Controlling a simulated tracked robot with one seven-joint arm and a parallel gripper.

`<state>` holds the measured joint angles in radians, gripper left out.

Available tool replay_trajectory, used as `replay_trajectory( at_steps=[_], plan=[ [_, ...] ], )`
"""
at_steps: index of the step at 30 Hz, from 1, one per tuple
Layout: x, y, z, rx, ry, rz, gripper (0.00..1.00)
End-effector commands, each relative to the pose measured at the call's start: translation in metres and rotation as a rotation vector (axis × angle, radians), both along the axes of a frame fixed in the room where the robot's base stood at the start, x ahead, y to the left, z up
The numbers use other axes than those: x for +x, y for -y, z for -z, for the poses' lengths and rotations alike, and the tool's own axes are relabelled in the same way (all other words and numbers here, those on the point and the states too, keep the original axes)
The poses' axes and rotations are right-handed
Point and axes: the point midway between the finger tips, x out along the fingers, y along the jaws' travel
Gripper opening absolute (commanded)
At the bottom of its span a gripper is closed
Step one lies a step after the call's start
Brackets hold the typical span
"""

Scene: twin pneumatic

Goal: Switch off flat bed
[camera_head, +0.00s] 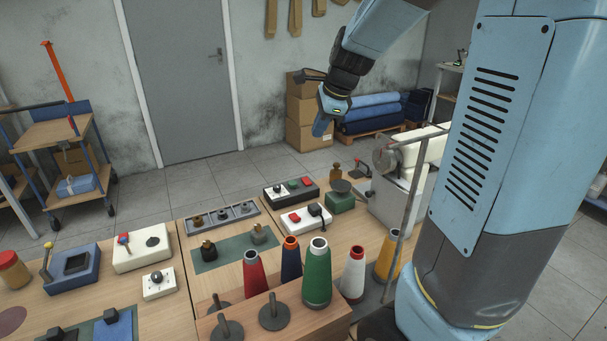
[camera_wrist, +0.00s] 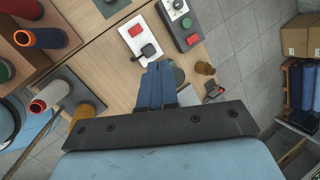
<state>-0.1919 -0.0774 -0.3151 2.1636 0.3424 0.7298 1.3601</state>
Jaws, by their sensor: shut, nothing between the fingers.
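My gripper (camera_head: 322,124) is raised above the back right of the table, pointing down. In the wrist view its two blue fingers (camera_wrist: 157,68) are together and empty. Below it is a white switch box (camera_head: 306,217) with a red part and a black lever; the fingertips overlap its near edge in the wrist view (camera_wrist: 131,45). A black control box (camera_head: 291,190) with a white dial, red and green buttons is behind it, also in the wrist view (camera_wrist: 186,22). I cannot read any label naming the flat bed. A white-and-grey machine (camera_head: 400,180) stands at the right.
Thread cones stand in front, including a green one (camera_head: 317,275) and a red one (camera_head: 254,275). A grey upright post (camera_head: 405,205) stands by the machine. More control boxes, such as a white one (camera_head: 143,250), are on the left table. A green block (camera_head: 340,202) is beside the switches.

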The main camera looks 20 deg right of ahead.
Motion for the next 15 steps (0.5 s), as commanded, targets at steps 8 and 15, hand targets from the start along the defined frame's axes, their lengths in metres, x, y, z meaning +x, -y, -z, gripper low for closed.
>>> replay_trajectory(
  at_steps=[8, 15],
  plan=[
    [0.045, 0.006, 0.028, 0.094, -0.073, 0.280, 0.00],
    [0.081, 0.012, 0.055, 0.164, -0.126, 0.527, 0.00]
  ],
)
